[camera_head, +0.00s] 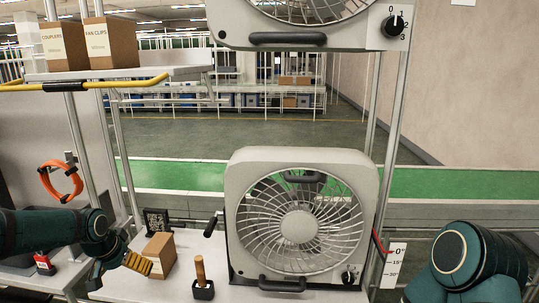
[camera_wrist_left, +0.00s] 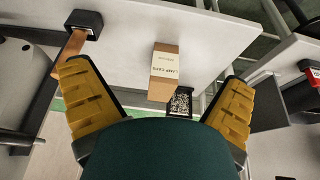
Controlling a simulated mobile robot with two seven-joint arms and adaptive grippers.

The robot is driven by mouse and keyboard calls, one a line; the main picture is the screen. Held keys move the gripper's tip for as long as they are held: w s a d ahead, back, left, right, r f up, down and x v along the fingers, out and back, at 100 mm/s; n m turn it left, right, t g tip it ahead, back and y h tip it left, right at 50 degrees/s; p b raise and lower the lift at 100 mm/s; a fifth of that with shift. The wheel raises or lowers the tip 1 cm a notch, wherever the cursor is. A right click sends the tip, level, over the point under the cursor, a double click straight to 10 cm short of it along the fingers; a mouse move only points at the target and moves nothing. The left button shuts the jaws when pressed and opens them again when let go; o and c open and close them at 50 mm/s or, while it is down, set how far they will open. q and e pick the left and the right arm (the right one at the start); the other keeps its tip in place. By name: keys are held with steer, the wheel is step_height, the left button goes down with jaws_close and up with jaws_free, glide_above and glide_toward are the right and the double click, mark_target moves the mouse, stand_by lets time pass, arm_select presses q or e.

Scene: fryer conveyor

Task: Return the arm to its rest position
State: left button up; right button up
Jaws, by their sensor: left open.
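My left arm comes in from the left in the head view, and its dark green gripper (camera_head: 130,264) with yellow finger pads is low over the light table. In the left wrist view the two yellow fingers are spread wide, and the gripper (camera_wrist_left: 160,100) is open and empty. A small brown box (camera_head: 160,256) is beside the gripper on the table; in the left wrist view this labelled box (camera_wrist_left: 165,65) lies beyond the fingers, apart from them. My right arm shows at the lower right of the head view; its gripper is out of view.
A grey box fan (camera_head: 300,215) stands on the table (camera_head: 185,282). A wooden handle in a black holder (camera_head: 203,288), a code plate (camera_head: 157,220) and a red item (camera_head: 44,264) are near the left gripper. An orange ring (camera_head: 60,181) hangs at left. An upper shelf holds cartons (camera_head: 110,43).

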arm_select(q)
steer(key=s+d+f+g+h, duration=0.1)
steer(key=s+d+f+h, duration=0.25)
steer(key=d+f, duration=1.25)
steer(key=s+d+f+n, duration=0.1)
steer(key=s+d+f, duration=0.4)
steer(key=s, duration=0.4)
steer(key=s+d+f+n+g, duration=0.1)
steer(key=s+d+f, duration=0.4)
steer(key=s, duration=0.4)
steer(key=shift+s+d+g, duration=0.3)
steer(key=shift+s+d, duration=0.05)
steer(key=shift+d, duration=0.05)
arm_select(e)
steer(key=shift+w, duration=0.5)
